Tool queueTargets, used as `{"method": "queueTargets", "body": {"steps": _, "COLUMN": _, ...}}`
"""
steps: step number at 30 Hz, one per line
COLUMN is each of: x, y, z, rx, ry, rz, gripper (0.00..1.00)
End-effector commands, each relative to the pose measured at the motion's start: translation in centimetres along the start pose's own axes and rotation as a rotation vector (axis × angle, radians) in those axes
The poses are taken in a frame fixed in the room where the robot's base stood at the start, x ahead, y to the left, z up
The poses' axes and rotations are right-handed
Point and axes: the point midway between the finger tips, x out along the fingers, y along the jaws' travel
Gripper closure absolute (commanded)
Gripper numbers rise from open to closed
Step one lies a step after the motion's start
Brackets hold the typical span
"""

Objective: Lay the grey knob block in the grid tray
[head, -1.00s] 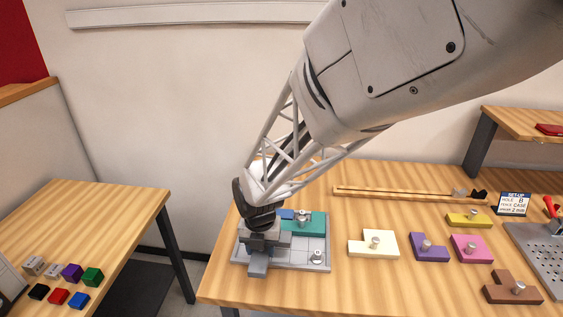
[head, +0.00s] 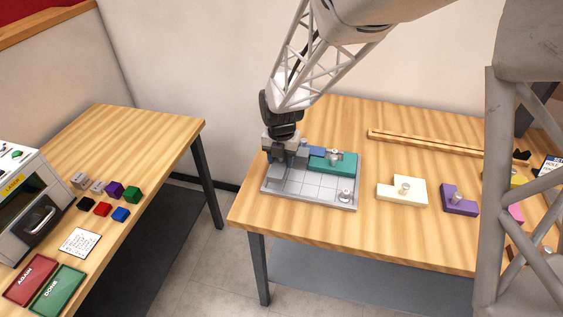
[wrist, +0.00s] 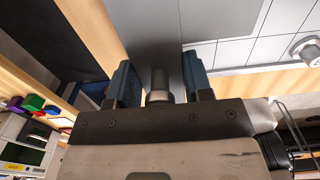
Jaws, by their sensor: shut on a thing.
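My gripper (head: 284,152) is over the back left corner of the grid tray (head: 310,204). Its jaws are shut on the knob of the grey knob block; in the wrist view the dark grey block (wrist: 155,35) shows between and beyond the two blue-grey fingers (wrist: 159,80). In the head view the fingers and wrist mostly hide the block. I cannot tell whether it touches the tray floor. The tray holds a teal block (head: 346,165) with a knob and a blue part (head: 317,151) at the back. A silver knob (head: 345,194) stands at its front right corner.
Right of the tray lie a cream block (head: 410,191) and a purple block (head: 458,201). A wooden rail (head: 430,142) runs behind. A grey lattice structure (head: 520,200) covers the right side. The left table (head: 150,140) carries several small coloured cubes. Several tray cells in front are bare.

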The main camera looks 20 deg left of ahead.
Motion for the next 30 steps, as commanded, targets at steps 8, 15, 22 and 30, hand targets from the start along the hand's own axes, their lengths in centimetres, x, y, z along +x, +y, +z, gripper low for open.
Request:
{"method": "queueTargets", "body": {"steps": 8, "x": 0.0, "y": 0.1, "z": 0.2, "rx": 0.0, "ry": 0.0, "rz": 0.0, "gripper": 0.8}}
{"method": "queueTargets", "body": {"steps": 15, "x": 1.7, "y": 0.4, "z": 0.7, "rx": 0.0, "ry": 0.003, "rz": -0.002, "gripper": 0.8}}
{"method": "queueTargets", "body": {"steps": 22, "x": 3.5, "y": 0.5, "z": 0.8, "rx": 0.0, "ry": 0.001, "rz": -0.001, "gripper": 0.8}}
{"method": "queueTargets", "body": {"steps": 30, "x": 3.6, "y": 0.5, "z": 0.8, "rx": 0.0, "ry": 0.001, "rz": -0.001, "gripper": 0.8}}
